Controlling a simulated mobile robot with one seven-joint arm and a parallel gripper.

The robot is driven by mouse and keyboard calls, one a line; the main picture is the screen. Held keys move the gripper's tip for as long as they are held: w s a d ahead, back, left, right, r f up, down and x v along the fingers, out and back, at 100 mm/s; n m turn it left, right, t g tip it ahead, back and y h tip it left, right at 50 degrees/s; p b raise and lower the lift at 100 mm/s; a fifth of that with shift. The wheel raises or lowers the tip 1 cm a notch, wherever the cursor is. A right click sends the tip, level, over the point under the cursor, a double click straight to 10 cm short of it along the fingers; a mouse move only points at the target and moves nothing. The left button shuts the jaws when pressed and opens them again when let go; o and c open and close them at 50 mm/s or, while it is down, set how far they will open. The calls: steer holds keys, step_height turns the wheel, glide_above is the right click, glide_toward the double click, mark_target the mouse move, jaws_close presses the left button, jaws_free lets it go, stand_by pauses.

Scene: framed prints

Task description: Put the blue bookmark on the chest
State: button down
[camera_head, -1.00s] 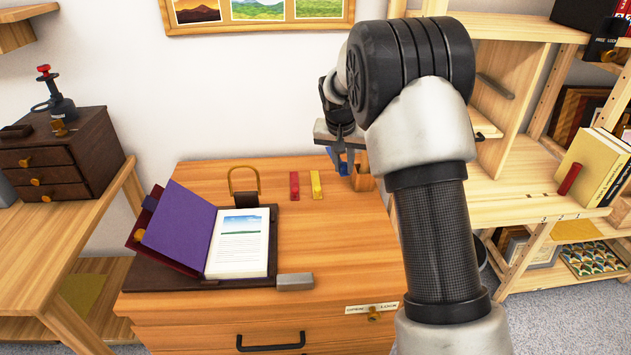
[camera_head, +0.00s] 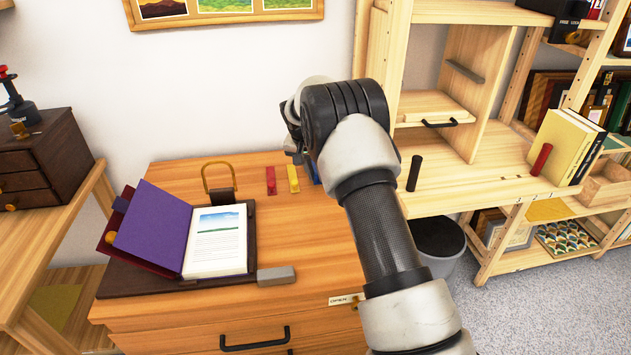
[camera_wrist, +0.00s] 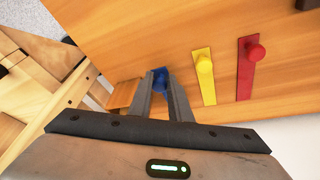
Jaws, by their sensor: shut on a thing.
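My gripper (camera_wrist: 161,88) is shut on the blue bookmark (camera_wrist: 160,78), whose round knob shows between the fingertips in the wrist view. In the head view only a blue sliver (camera_head: 313,173) shows behind my arm.
A yellow bookmark (camera_head: 293,178) and a red bookmark (camera_head: 271,181) lie beside the blue one on the wooden desk (camera_head: 320,240). An open book (camera_head: 215,242) lies to their left. Shelves (camera_head: 470,185) stand at right.

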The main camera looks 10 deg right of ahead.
steer(key=shift+f, duration=0.95)
steer(key=shift+f, duration=0.1)
steer(key=shift+f, duration=0.15)
steer(key=c, duration=1.6)
jaws_free()
steer(key=shift+c, duration=0.2)
